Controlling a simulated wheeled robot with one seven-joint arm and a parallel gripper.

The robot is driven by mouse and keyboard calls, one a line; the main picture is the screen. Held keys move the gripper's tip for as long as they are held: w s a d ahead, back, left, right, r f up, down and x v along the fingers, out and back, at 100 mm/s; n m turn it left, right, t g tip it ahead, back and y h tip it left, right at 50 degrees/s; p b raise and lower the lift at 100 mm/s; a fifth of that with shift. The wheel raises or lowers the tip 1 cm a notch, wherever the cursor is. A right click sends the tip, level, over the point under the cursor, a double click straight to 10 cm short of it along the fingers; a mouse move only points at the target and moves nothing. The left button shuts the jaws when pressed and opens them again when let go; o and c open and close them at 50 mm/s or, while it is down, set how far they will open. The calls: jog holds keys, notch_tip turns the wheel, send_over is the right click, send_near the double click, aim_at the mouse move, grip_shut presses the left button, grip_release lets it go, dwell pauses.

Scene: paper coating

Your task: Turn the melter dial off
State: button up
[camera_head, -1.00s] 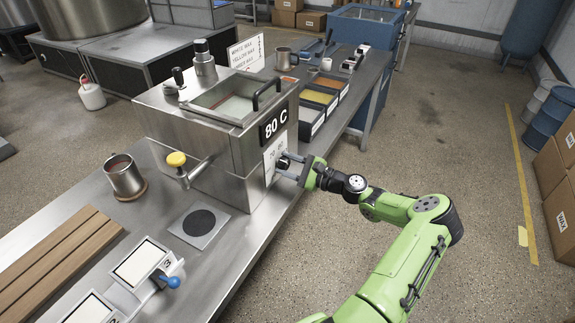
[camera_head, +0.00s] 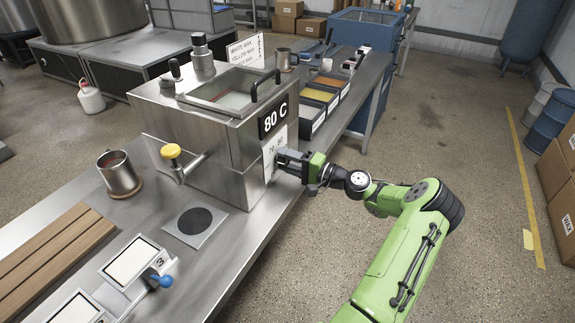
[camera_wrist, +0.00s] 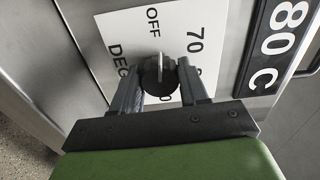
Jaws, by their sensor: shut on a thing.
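The melter (camera_head: 195,135) is a steel box with a lidded top and an "80 C" sign, standing on the steel table. Its dial (camera_wrist: 158,80) is a black knob with a pale pointer line, on a white plate (camera_wrist: 125,27) marked OFF, 70 and DEG. In the wrist view the pointer lies roughly along the line toward OFF. My gripper (camera_wrist: 160,85) is shut on the dial, one finger on each side of it. In the head view my gripper (camera_head: 285,160) is at the melter's right face and hides the dial.
A yellow-knobbed valve (camera_head: 171,151) sticks out of the melter's front. A metal mug (camera_head: 119,175) stands on the table at left, near a flat plate with a dark disc (camera_head: 195,221). Wax bins (camera_head: 320,97) stand behind the melter.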

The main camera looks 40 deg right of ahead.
jog(key=shift+f+n+b, duration=0.1)
jog(key=shift+n+b, duration=0.35)
jog(key=shift+n, duration=0.35)
jog(key=o, duration=1.1)
jog(key=shift+c, duration=0.2)
jog(key=p+v, duration=0.2)
jog(key=v, duration=1.4)
jog(key=shift+a, duration=0.1)
